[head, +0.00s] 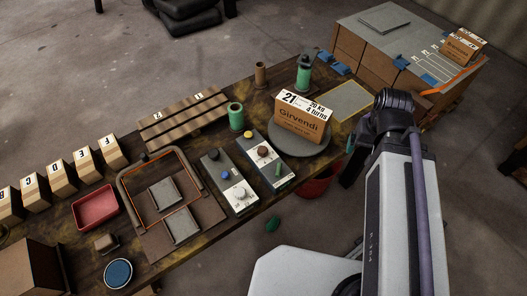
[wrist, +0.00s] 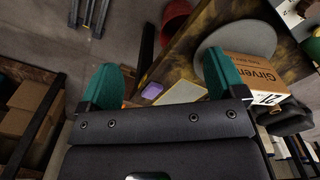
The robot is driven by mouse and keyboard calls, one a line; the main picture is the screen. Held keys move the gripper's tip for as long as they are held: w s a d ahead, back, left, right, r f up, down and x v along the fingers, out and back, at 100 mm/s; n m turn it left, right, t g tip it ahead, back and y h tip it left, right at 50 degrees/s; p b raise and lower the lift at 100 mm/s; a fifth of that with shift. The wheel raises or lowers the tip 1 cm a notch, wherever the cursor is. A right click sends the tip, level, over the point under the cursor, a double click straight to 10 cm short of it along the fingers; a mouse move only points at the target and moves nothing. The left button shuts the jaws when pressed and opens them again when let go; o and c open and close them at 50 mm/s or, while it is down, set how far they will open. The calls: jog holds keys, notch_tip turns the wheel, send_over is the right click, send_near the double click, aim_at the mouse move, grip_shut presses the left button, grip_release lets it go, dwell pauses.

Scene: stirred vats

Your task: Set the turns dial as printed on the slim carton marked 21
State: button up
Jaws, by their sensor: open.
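The brown Girvendi carton (head: 302,124) marked 21 stands on a round grey plate (head: 285,142). Its white top label appears to read "20 kg" and "4 turns". The carton also shows at the right of the wrist view (wrist: 250,70). Two grey control boxes stand left of the plate. The nearer box (head: 228,182) has a blue knob and a pale dial (head: 240,193) on a white panel. The other box (head: 264,160) has a brown knob (head: 263,151) and a green lever. I cannot read their scales. My gripper (wrist: 160,78) is open and empty, with green fingertips, right of the plate.
A green cylinder (head: 236,116) and a green bottle (head: 304,74) stand behind the boxes. A brown framed tray (head: 150,208) lies to their left. A red bucket (head: 316,182) is below the table edge. A yellow-bordered mat (head: 349,99) lies right of the carton.

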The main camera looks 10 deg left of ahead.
dwell(0.3)
jog(key=shift+c, duration=0.5)
jog(key=w+a+f+n+b, duration=0.1)
jog(key=a+f+b, duration=0.1)
jog(key=a, duration=0.4)
jog(key=w+a+f+n+b, duration=0.1)
jog(key=a+f+b, duration=0.1)
jog(key=a, duration=0.4)
jog(key=w+a+f+n+b, duration=0.1)
jog(key=a+f+b, duration=0.1)
jog(key=a, duration=0.4)
jog(key=shift+w+a+f, duration=0.15)
jog(key=shift+w+a, duration=0.25)
jog(key=c, duration=0.4)
jog(key=shift+o, duration=0.2)
jog(key=m+b, duration=0.1)
jog(key=m, duration=0.4)
send_over(263, 150)
jog(key=f, duration=0.1)
notch_tip(263, 150, down, 11)
jog(key=b, duration=1.1)
jog(key=shift+w+a+f, duration=0.1)
jog(key=c, duration=0.9)
